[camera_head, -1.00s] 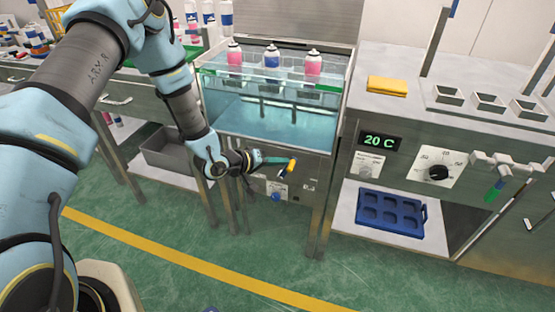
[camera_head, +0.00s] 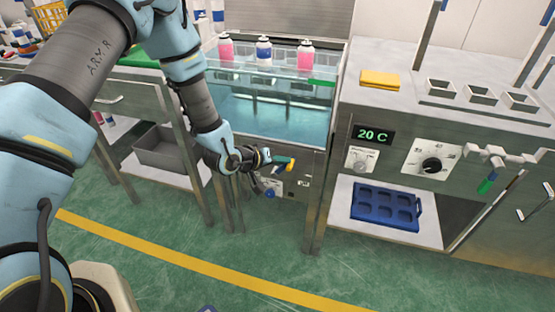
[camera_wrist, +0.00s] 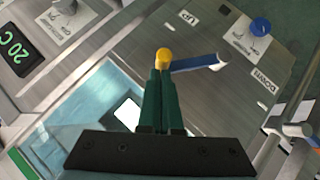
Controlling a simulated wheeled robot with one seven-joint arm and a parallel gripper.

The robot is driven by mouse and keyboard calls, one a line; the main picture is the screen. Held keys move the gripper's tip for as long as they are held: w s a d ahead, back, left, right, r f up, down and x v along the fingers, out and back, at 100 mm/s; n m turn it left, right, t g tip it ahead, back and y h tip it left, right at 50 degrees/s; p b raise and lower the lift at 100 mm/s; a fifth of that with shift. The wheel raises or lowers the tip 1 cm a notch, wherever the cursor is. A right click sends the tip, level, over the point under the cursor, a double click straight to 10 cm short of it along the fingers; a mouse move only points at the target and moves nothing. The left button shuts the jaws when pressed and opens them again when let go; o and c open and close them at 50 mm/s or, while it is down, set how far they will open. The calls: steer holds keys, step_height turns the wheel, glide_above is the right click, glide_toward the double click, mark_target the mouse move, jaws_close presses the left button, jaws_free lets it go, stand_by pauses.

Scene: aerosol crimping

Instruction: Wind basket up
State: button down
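Three aerosol cans with white tops, two pink (camera_head: 225,50) (camera_head: 305,57) and one blue-banded (camera_head: 264,52), stand in the basket (camera_head: 285,80) at the top of the glass tank (camera_head: 325,112). They sit above most of the blue water. The winding crank is on the panel below the tank; its yellow knob (camera_head: 290,164) also shows in the wrist view (camera_wrist: 163,54). Its blue arm (camera_wrist: 195,64) points right there. My gripper (camera_head: 278,161) is at the knob; in the wrist view its green fingers (camera_wrist: 161,80) are closed together on it.
The panel has UP (camera_wrist: 188,17) and DOWN (camera_wrist: 268,82) labels and a blue knob (camera_wrist: 260,27). Right of the tank is a bench with a 20 C display (camera_head: 372,134), a dial (camera_head: 431,164) and a yellow cloth (camera_head: 380,80). A blue tray (camera_head: 386,206) lies on its lower shelf.

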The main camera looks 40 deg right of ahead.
steer(key=s+d+f+m+t+y+b, duration=0.4)
steer(key=s+f+t, duration=0.2)
steer(key=f, duration=0.2)
steer(key=shift+s+f+b, duration=0.2)
steer(key=shift+s+b, duration=0.1)
steer(key=shift+b, duration=0.05)
steer(key=shift+y, duration=0.3)
stand_by(0.5)
